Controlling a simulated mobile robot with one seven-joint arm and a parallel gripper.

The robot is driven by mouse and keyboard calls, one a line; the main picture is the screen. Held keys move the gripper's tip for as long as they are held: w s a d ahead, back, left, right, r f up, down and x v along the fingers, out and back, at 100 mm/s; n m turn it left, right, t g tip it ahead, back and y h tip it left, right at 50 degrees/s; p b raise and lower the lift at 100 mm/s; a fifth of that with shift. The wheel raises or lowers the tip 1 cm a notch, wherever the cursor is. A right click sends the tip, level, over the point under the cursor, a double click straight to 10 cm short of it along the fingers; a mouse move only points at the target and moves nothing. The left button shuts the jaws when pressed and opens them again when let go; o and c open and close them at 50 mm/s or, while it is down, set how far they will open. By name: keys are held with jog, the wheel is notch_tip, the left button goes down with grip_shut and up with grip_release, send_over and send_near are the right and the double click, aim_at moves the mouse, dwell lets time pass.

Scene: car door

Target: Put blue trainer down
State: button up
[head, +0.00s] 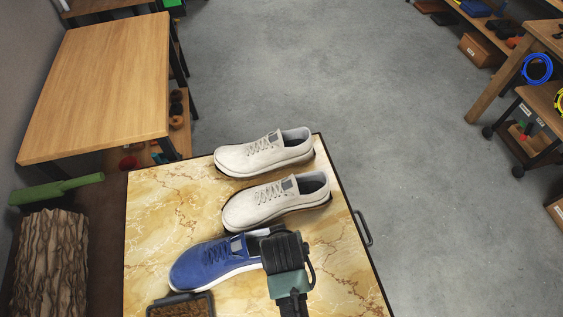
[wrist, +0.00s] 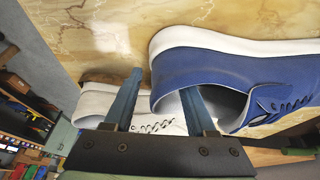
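The blue trainer (head: 205,262) with a white sole is upright on the marble-patterned tabletop (head: 160,215), toe to the left. Its heel end is partly hidden by my gripper in the head view. The trainer also fills the right of the wrist view (wrist: 230,75). My gripper (wrist: 163,82) is at the heel collar, its two fingers spread apart. One finger is outside the heel and the other is at the shoe opening. A clear gap shows between the fingers. Whether either finger touches the shoe, I cannot tell.
Two white trainers, one nearer (head: 275,203) and one farther (head: 265,154), stand behind the blue one. A dark tray of brown material (head: 182,307) is near its toe. A wooden table (head: 100,85) stands at back left.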

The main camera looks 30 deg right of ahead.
jog(key=p+v, duration=0.1)
jog(key=v, duration=1.1)
jog(key=shift+r+p, duration=0.15)
jog(key=shift+p, duration=0.25)
